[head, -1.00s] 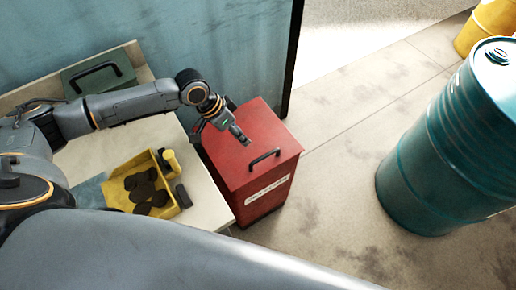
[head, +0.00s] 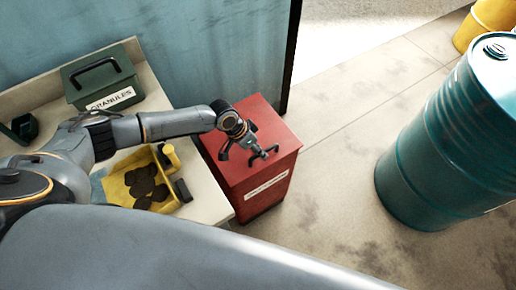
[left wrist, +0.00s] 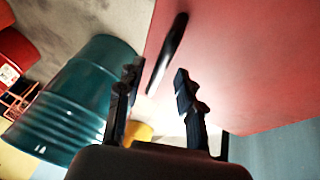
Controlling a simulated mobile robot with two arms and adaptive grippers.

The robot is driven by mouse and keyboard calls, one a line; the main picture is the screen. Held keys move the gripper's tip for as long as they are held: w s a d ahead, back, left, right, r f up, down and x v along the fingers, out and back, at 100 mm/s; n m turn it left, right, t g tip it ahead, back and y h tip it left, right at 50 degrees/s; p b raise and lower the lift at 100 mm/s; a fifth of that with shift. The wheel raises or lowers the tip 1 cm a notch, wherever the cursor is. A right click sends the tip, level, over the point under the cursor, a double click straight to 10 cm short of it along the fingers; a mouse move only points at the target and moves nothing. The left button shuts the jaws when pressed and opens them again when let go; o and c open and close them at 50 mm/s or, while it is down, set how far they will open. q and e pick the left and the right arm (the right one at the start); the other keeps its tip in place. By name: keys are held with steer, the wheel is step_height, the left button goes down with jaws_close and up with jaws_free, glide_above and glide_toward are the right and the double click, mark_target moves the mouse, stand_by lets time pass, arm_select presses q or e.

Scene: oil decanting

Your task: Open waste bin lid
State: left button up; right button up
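The red waste bin (head: 262,183) stands beside the table's right end, with a white label on its front. Its red lid (head: 277,118) is shut. My left gripper (head: 265,154) is over the front part of the lid and covers the handle in the head view. In the left wrist view, my left gripper (left wrist: 156,85) has its fingers apart, with the dark lid handle (left wrist: 168,55) ahead between the finger lines. I cannot tell whether they touch it. The red lid also shows there (left wrist: 235,60). My right gripper is not in view.
A teal drum (head: 440,150) stands right of the bin, with clear floor between. The table (head: 205,200) carries a yellow tray (head: 118,187) with dark lumps and a green granules box (head: 100,75). A teal wall (head: 200,45) rises behind.

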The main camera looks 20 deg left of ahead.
arm_select(q)
steer(key=shift+c, duration=1.1)
jaws_close()
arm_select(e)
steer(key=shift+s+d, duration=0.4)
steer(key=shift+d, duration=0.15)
arm_select(q)
steer(key=shift+r, duration=0.15)
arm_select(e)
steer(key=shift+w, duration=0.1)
